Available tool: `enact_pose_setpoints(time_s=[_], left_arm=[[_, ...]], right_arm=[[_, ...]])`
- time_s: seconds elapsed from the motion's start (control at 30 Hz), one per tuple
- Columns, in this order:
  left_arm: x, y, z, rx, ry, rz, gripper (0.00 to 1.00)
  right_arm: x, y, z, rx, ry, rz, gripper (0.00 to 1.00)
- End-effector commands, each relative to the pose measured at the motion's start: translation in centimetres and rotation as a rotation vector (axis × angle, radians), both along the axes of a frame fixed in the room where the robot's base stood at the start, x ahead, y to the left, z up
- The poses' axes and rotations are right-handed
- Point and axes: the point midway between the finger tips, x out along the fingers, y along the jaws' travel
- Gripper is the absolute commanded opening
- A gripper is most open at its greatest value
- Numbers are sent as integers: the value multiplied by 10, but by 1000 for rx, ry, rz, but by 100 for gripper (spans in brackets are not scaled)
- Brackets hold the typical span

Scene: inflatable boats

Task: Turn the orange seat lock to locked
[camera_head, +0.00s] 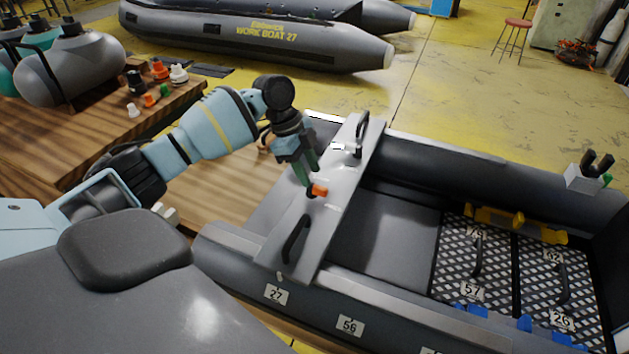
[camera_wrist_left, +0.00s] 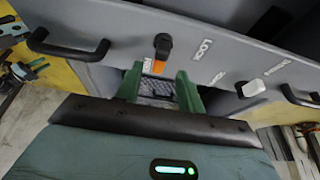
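The grey bench seat (camera_head: 335,190) lies across the inflatable boat. The orange seat lock (camera_head: 320,190) is a small orange piece with a black part, on the seat's top near the middle. In the left wrist view the orange lock (camera_wrist_left: 154,66) shows just beyond the fingertips, with a black knob (camera_wrist_left: 162,45) beside it. My left gripper (camera_head: 309,172) is over the seat at the lock, fingers pointing down. In the wrist view its green fingers (camera_wrist_left: 160,73) are apart, with no object clearly held between them. Contact with the lock cannot be told.
A white lever (camera_wrist_left: 252,88) and printed labels (camera_wrist_left: 202,49) are on the seat. Black handles (camera_head: 296,239) stand at both seat ends. Grated floor panels (camera_head: 475,262) lie in the boat.

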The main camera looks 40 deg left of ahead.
Motion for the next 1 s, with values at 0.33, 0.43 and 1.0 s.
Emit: enact_pose_setpoints(time_s=[0.33,0.43,1.0], left_arm=[[3,-14,-34,0,1,-1,38],[3,-15,-37,1,1,-1,38],[3,-15,-36,0,0,-1,0]], right_arm=[[3,0,0,1,-7,0,36],[4,0,1,1,-9,0,36],[5,0,1,1,-10,0,36]])
